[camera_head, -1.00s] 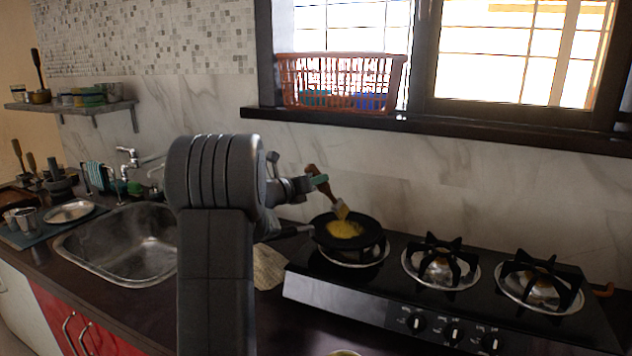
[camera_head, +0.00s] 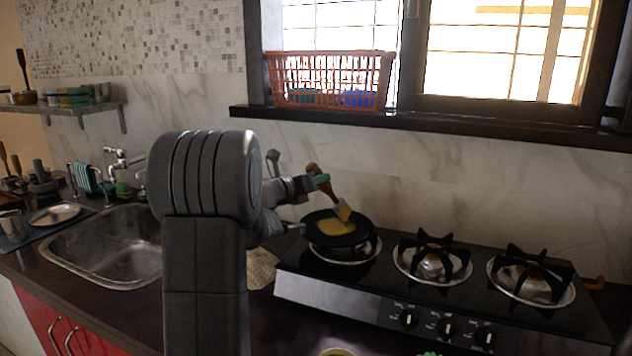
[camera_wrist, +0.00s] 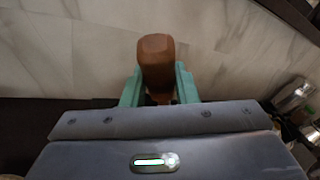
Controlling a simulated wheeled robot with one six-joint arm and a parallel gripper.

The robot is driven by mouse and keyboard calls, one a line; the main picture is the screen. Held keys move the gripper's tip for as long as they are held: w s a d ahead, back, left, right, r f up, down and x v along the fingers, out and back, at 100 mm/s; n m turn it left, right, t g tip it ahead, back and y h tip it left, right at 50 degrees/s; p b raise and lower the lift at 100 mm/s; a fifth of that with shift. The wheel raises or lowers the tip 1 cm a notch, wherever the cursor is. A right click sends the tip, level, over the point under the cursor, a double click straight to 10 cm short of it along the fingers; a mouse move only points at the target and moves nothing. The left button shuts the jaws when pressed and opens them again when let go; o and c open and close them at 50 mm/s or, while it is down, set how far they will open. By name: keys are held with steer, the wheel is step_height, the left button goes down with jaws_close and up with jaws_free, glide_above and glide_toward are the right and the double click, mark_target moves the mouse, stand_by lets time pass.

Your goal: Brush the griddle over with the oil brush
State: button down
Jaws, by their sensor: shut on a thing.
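The griddle (camera_head: 352,238) is a round black pan on the left burner of the stove, with a yellow patch of oil (camera_head: 334,227) on its surface. My gripper (camera_head: 321,180) is shut on the wooden handle of the oil brush (camera_head: 315,169). The brush leans, its pale bristles (camera_head: 343,211) low over the griddle at the edge of the yellow patch. I cannot tell for sure whether the bristles touch the griddle. In the wrist view, the brown handle end (camera_wrist: 156,62) stands between the teal fingers of my gripper (camera_wrist: 158,88); the bristles are hidden there.
Two empty burners (camera_head: 432,262) lie to the right on the black stove (camera_head: 330,297). A steel sink (camera_head: 105,250) is at the left. A cloth (camera_head: 262,268) lies beside the stove. An orange basket (camera_head: 325,80) stands on the window sill. The marble wall is close behind.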

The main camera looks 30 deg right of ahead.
mark_target(316, 167)
steer(key=shift+r+p, duration=2.4)
steer(key=shift+r, duration=1)
steer(key=c, duration=1.8)
jaws_free()
jaws_close()
steer(key=shift+f, duration=0.1)
